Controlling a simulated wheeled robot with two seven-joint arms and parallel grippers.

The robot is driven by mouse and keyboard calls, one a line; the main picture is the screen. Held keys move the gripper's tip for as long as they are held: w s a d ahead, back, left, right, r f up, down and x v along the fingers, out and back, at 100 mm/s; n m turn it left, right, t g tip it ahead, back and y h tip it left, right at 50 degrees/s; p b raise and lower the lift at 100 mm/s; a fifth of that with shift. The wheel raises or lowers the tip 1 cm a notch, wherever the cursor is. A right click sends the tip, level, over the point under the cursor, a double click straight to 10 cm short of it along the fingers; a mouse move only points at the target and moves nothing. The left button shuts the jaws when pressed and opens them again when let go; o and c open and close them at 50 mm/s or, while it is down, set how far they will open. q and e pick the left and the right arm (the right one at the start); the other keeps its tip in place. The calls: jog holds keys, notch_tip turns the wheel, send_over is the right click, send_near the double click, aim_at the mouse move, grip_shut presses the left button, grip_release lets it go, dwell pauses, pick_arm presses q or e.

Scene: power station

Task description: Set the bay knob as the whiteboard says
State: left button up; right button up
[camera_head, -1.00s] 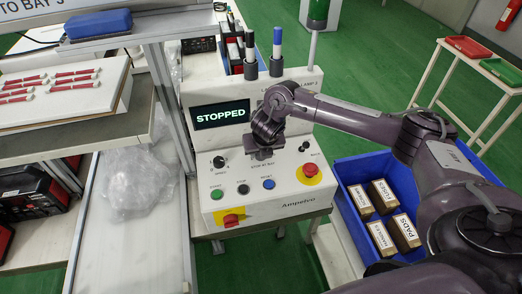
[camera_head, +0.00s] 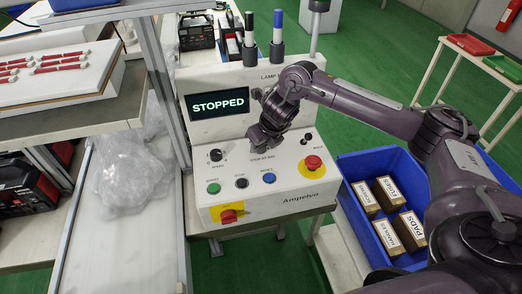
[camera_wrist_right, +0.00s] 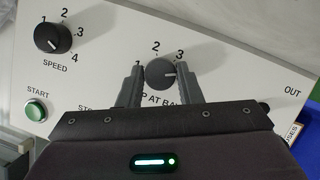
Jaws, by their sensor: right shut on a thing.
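The white control panel (camera_head: 315,188) stands in the middle of the head view. Its screen (camera_head: 217,104) reads STOPPED. The bay knob (camera_wrist_right: 160,73), labelled STOP AT BAY, is round and black with 1, 2 and 3 around it. Its pale mark points to the right, on the side of the 3. My right gripper (camera_wrist_right: 160,85) has one finger on each side of this knob and is shut on it. In the head view my right gripper (camera_head: 264,142) hides the knob. The whiteboard's writing is out of view. My left gripper is not in view.
The speed knob (camera_wrist_right: 53,38) and green START button (camera_wrist_right: 35,110) are left of the bay knob. A red button (camera_head: 313,162) sits on the panel's right. A blue crate (camera_head: 352,166) with labelled boxes stands right, below my arm.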

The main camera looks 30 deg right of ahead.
jog(key=n+b, duration=0.1)
jog(key=n+y+b, duration=0.1)
jog(key=n+b, duration=0.1)
jog(key=shift+w+d+f+n, duration=0.1)
jog(key=shift+d+f+n, duration=0.05)
jog(key=shift+n, duration=0.15)
jog(key=shift+r+n+g+y+b, duration=0.1)
jog(key=shift+n+g+y+b, duration=0.25)
jog(key=shift+n, duration=0.5)
jog(key=shift+r+n+g+y+b, duration=0.15)
jog(key=shift+n+y+b, duration=0.4)
jog(key=shift+n, duration=0.3)
jog(key=o, duration=1)
jog(key=shift+c, duration=0.2)
jog(key=shift+f, duration=0.1)
jog(key=shift+d, duration=0.1)
